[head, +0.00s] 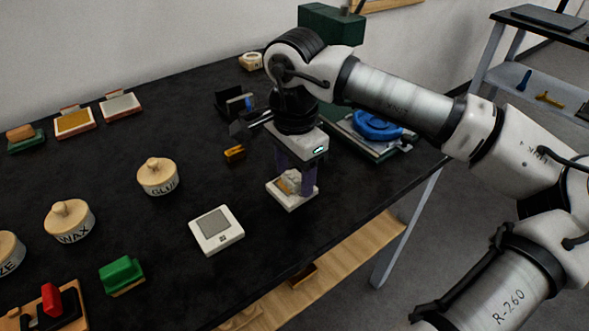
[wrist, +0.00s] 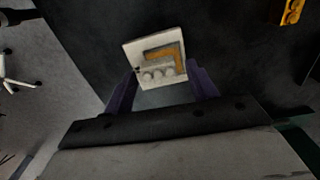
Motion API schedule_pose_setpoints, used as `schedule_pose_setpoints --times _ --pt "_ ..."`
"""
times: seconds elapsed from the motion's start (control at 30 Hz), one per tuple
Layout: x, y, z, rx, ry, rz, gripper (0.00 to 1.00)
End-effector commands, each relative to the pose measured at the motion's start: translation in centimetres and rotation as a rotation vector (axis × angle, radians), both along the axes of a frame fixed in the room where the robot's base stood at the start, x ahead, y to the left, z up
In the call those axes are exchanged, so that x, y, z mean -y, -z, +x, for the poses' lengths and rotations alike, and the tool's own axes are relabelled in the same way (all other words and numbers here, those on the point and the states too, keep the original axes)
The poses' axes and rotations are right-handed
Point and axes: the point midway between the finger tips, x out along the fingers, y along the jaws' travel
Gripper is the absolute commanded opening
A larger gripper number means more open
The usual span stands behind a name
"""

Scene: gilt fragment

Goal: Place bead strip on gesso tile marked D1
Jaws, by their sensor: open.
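A white tile (head: 290,201) lies below my gripper. In the wrist view the same tile (wrist: 131,53) carries a gold L-shaped relief (wrist: 166,52) and a row of three pale round beads (wrist: 157,75). I cannot tell if these beads are the bead strip or part of the tile. My gripper (head: 295,179) points down with its purple fingers apart around the raised piece; the wrist view shows the gap between the fingers (wrist: 163,86). Contact cannot be made out. A second white tile (head: 217,230) with a grey square and a small unreadable mark lies to the left.
A small orange, knobbed piece (head: 234,153) lies behind and left of my gripper. Lidded pots (head: 158,177), a green block (head: 122,274) and a red-handled tool (head: 51,300) stand on the left.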

Motion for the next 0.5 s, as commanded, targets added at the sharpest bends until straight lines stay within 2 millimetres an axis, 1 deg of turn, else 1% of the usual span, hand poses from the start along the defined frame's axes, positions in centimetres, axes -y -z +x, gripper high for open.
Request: schedule_pose_setpoints --times 0.17,0.27,0.37,0.5 --pt "0.0 -0.5 0.0 0.000 0.000 0.000 0.57" --pt "0.0 -1.5 0.1 0.003 0.001 -0.002 0.57" --pt "0.0 -3.5 0.1 0.003 0.000 0.000 0.57" --pt "0.0 -6.7 0.1 0.002 0.000 -0.001 0.57"
